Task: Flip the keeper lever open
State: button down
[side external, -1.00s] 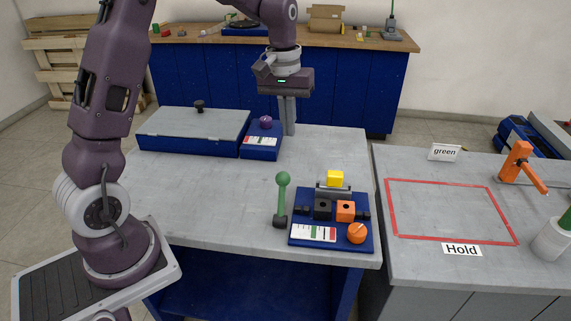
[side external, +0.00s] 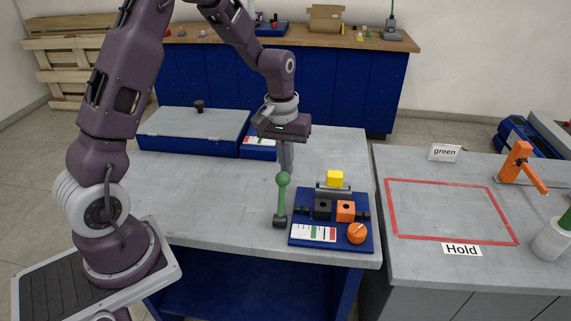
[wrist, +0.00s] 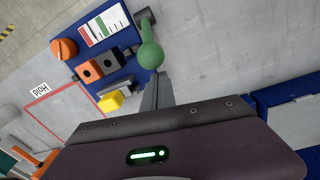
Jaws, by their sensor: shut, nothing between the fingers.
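A green ball-topped lever (side external: 282,203), seemingly the keeper lever, stands nearly upright on a dark pivot at the left of a blue fixture base (side external: 365,236). In the wrist view its green knob (wrist: 151,56) shows just beyond my fingertips. My gripper (side external: 286,170) points down, shut and empty, just behind the knob in the side view. I cannot tell whether the fingers touch it. The fixture carries a black block (side external: 322,209), an orange block (side external: 346,211), a yellow block (side external: 335,178), an orange knob (side external: 356,233) and a gauge card (side external: 314,233).
A blue case with a grey lid (side external: 190,130) and a second gauge card (side external: 259,142) are at the back left. The grey tabletop left of the lever is clear.

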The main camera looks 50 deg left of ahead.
jog(key=shift+s+d+r, duration=0.15)
jog(key=shift+s+d, duration=0.05)
jog(key=shift+s, duration=0.1)
jog(key=shift+r, duration=0.1)
